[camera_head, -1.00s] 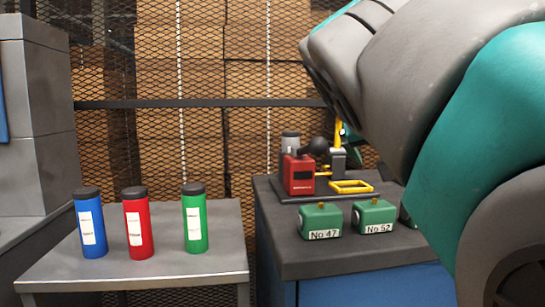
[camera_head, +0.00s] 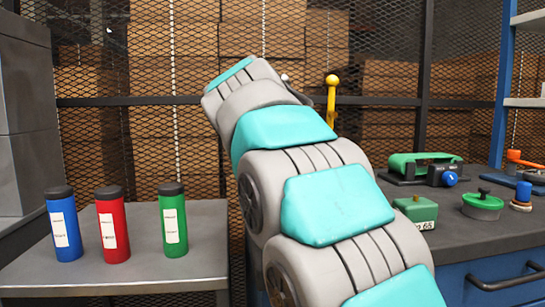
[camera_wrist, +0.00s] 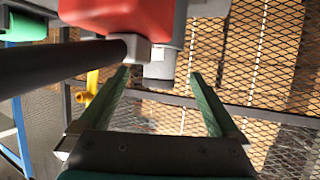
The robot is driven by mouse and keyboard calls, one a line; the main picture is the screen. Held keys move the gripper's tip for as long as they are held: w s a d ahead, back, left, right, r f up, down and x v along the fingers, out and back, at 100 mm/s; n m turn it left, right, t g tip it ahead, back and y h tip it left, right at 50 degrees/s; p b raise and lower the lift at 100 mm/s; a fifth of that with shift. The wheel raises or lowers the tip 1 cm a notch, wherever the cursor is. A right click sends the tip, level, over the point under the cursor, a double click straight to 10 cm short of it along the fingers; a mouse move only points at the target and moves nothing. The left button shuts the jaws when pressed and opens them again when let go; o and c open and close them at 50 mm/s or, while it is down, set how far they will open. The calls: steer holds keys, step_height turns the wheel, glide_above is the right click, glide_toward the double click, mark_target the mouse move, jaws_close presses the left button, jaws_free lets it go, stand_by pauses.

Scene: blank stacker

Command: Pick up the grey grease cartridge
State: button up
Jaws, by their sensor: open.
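The grey grease cartridge appears to be the grey cylinder (camera_wrist: 163,68) in the wrist view, partly hidden behind a red box (camera_wrist: 115,14) and a light block at the end of a dark bar. My gripper (camera_wrist: 158,77) is open, with its two green fingers pointing towards the cylinder. The cylinder shows between the fingertips in the picture; I cannot tell how far beyond them it is. In the head view my arm hides the gripper and the cartridge.
The dark bar (camera_wrist: 60,70) crosses the wrist view at left, close to my left finger. In the head view, blue (camera_head: 64,225), red (camera_head: 113,225) and green (camera_head: 173,220) bottles stand on the left table. A green block (camera_head: 416,211) sits on the right bench. Mesh fencing stands behind.

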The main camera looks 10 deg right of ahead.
steer(key=x, duration=0.6)
steer(key=shift+p, duration=0.4)
steer(key=shift+w+d+f, duration=0.1)
steer(key=shift+w+f, duration=0.05)
steer(key=shift+c, duration=0.2)
steer(key=c, duration=1.4)
step_height(320, 180, up, 7)
steer(key=p, duration=0.5)
steer(key=shift+r+p, duration=0.3)
steer(key=shift+r, duration=2.25)
